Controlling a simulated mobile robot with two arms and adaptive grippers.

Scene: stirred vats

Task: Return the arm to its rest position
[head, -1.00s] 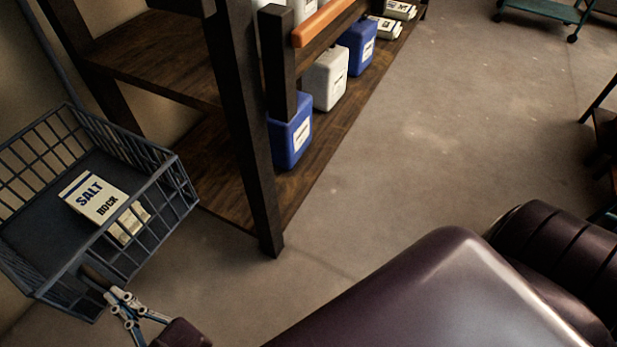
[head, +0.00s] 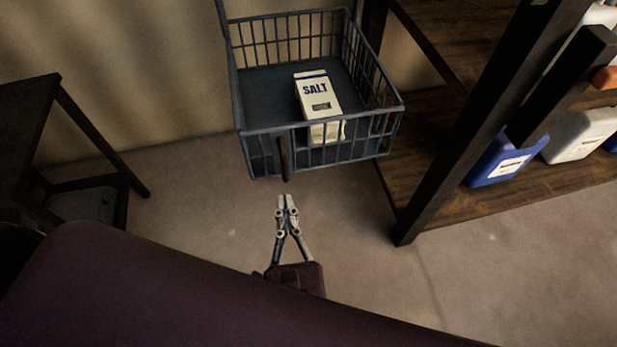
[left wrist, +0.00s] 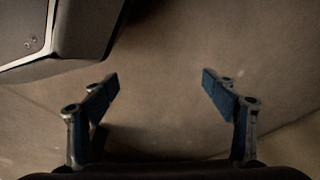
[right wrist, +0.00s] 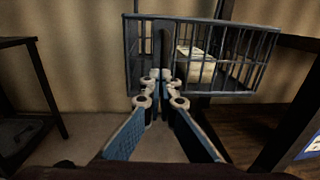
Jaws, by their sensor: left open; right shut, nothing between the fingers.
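My right gripper (head: 287,203) is shut and empty, just in front of the handle (head: 284,158) of a grey wire basket (head: 243,139). In the head view a small gap shows between the fingertips and the handle. The right wrist view shows the shut fingers (right wrist: 161,76) with the basket (right wrist: 262,93) behind them. A white salt carton (head: 318,97) lies in the basket, with another pale package partly hidden beneath its near end. My left gripper (left wrist: 160,80) is open and empty over bare floor in the left wrist view; it is not in the head view.
A dark wooden shelf rack (head: 425,193) stands right of the basket, with a blue container (head: 507,160) and a white container (head: 580,135) on its low shelf. A dark table (head: 30,95) stands at the left. Bare floor (head: 200,200) lies between them.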

